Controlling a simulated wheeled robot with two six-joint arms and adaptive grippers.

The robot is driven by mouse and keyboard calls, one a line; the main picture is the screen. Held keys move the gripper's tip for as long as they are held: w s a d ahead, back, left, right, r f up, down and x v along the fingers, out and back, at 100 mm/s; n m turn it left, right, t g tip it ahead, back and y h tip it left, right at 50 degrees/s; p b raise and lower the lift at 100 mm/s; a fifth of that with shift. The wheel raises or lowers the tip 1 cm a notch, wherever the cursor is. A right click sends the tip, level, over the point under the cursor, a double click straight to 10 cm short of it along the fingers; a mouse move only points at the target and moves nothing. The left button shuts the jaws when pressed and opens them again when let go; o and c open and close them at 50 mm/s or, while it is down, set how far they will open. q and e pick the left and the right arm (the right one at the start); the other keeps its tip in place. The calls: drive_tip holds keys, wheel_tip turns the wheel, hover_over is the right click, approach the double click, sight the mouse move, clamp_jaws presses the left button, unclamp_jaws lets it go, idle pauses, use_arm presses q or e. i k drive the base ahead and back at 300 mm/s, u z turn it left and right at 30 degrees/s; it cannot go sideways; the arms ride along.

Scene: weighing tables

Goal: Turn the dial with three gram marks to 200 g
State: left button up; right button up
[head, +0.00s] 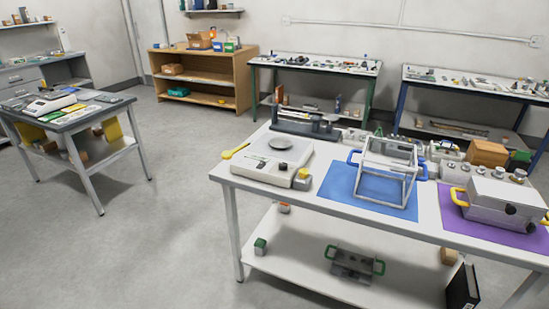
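No gripper of mine is in the head view. A white scale (262,172) with a round grey pan (281,143) stands at the left end of the near white table (236,174). A small yellow-topped block (304,174) is at its right front corner. Another whitish scale-like device (52,104) lies on the grey table (84,118) at the left. I cannot make out a dial with three gram marks; any marks are too small to read.
On the near table are an open frame box (385,183) on a blue mat (345,181), and a grey lidded box (497,204) with yellow handles on a purple mat (450,217). A wooden shelf (205,53) and two further tables stand behind. The floor between the left and near tables is clear.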

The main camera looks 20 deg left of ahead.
sight(283, 166)
drive_tip(key=z, duration=0.05)
drive_tip(key=i, duration=0.9)
drive_tip(key=u, duration=0.2)
